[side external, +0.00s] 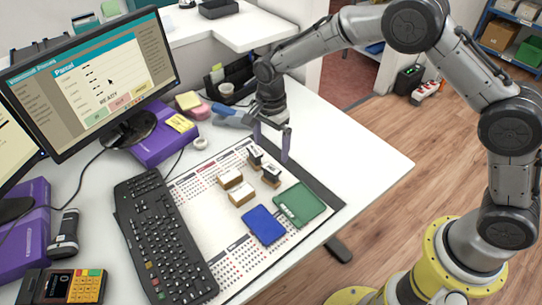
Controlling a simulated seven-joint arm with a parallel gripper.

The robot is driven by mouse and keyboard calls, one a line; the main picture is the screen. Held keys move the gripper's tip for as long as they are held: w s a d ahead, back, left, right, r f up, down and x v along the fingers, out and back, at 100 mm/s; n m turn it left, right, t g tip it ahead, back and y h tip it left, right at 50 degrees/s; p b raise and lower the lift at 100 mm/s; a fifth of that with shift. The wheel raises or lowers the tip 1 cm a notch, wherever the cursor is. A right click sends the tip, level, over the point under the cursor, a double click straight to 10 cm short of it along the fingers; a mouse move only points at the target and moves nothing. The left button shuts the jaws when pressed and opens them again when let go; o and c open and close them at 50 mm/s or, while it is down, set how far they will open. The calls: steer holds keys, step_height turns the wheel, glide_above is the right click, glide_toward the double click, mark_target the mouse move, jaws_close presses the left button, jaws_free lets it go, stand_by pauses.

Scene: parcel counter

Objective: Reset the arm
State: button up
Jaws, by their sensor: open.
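My gripper (271,139) is open and empty. It points down above the far part of the desk mat, over two dark-handled stamps. One stamp (254,157) stands at the left and another stamp (271,175) stands just nearer the camera. The fingers look apart from both stamps, though the exact height is hard to tell. Two small wood-and-white blocks (242,194) lie nearer the keyboard. A blue pad (264,225) and a green pad (300,205) lie side by side on the mat.
A monitor (92,80) and a black keyboard (165,238) stand at the left. A card terminal (62,287) sits at front left. A black organizer (232,80), sticky notes (188,100) and a tape roll (200,143) are behind. The counter's right side (365,160) is clear.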

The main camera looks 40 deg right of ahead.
steer(key=s+d+r+t, duration=0.2)
steer(key=d+r, duration=0.1)
steer(key=r, duration=0.7)
steer(key=s+d+r+t, duration=0.2)
steer(key=d+r, duration=0.2)
steer(key=r, duration=0.6)
steer(key=s+d+r+n+t, duration=0.1)
steer(key=s+d+r+n, duration=0.1)
steer(key=s+r, duration=0.35)
steer(key=s+d+r+n+t, duration=0.1)
steer(key=s+d+r+n, duration=0.15)
steer(key=s, duration=0.55)
steer(key=s+d+f+n, duration=0.1)
steer(key=s+f+n, duration=0.2)
steer(key=s+n, duration=0.2)
steer(key=s+d+f+n, duration=0.1)
steer(key=s+f+n, duration=0.3)
steer(key=s, duration=0.5)
steer(key=shift+f+n, duration=0.15)
steer(key=shift+n, duration=0.9)
